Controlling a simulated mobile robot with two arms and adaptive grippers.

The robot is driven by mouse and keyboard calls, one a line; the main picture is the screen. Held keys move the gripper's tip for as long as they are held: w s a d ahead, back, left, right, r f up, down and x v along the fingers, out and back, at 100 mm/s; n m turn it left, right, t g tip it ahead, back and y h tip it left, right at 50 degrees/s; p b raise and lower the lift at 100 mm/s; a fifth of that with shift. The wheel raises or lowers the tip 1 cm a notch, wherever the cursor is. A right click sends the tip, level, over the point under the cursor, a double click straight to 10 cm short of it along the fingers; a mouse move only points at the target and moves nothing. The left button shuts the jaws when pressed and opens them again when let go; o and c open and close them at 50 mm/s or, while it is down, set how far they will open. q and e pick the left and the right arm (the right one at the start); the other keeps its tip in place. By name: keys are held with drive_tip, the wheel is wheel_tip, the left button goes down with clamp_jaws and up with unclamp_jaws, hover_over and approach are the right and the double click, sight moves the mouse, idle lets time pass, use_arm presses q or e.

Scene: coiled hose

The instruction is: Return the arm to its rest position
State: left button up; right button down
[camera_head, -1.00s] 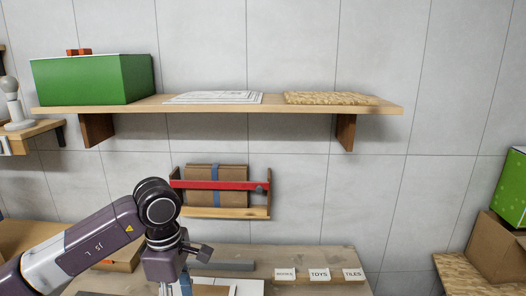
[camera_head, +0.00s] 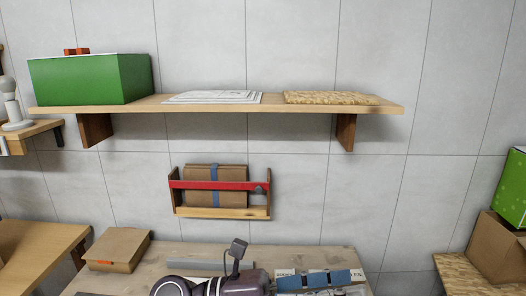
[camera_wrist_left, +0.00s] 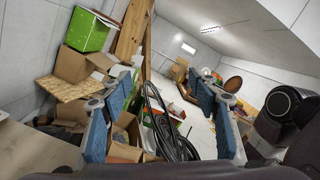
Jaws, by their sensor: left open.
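My left gripper (camera_head: 318,283) is low in the head view, over the workbench in front of the wall. Its arm lies along the bottom edge and the gripper points right. In the left wrist view the gripper (camera_wrist_left: 160,105) has its two blue-padded fingers wide apart, with nothing between them close by. A black coiled hose (camera_wrist_left: 171,130) shows beyond the fingers, farther off in the room. My right gripper is in neither view.
A wooden shelf (camera_head: 220,106) holds a green box (camera_head: 90,80). Below it a wall rack (camera_head: 220,212) holds a brown package (camera_head: 200,187). The workbench (camera_head: 175,255) bears a cardboard box (camera_head: 118,250) and labels partly behind my gripper. Cartons (camera_head: 495,250) stand at right.

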use_arm(q)
drive_tip(key=w+a+r+n+t+y, duration=0.2)
drive_tip(key=w+a+n+t, duration=0.35)
drive_tip(key=n+t, duration=0.45)
drive_tip(key=w+a+r+n+t+y, duration=0.2)
drive_tip(key=w+a+n+t, duration=0.45)
drive_tip(key=n, duration=0.65)
drive_tip(key=w+a+f+n+t+y, duration=0.2)
drive_tip(key=a+f+n+t+y, duration=0.2)
drive_tip(key=a+f+n+y, duration=0.5)
drive_tip(key=s+a+f+n+g+y, duration=0.2)
drive_tip(key=a+f+n+g+y, duration=0.15)
drive_tip(key=f, duration=0.45)
drive_tip(key=s+a+f+n+g+y, duration=0.3)
drive_tip(key=a+f+n, duration=0.2)
drive_tip(key=f, duration=0.2)
drive_tip(key=s+a+f+n+g, duration=0.1)
drive_tip(key=s+f+n+g, duration=0.3)
drive_tip(key=s+f, duration=0.65)
drive_tip(key=s+a+f+n+g, duration=0.2)
drive_tip(key=s+f+g, duration=0.5)
drive_tip(key=s, duration=0.7)
wheel_tip(320, 180, down, 26)
drive_tip(key=b, duration=0.2)
drive_tip(key=s+a+f+m+g, duration=0.1)
drive_tip(key=s+a+f+g, duration=0.1)
drive_tip(key=s+f, duration=1.6)
drive_tip(key=shift+s+a+f+b, duration=0.15)
drive_tip(key=shift+a+f+b, duration=0.3)
drive_tip(key=shift+f, duration=0.25)
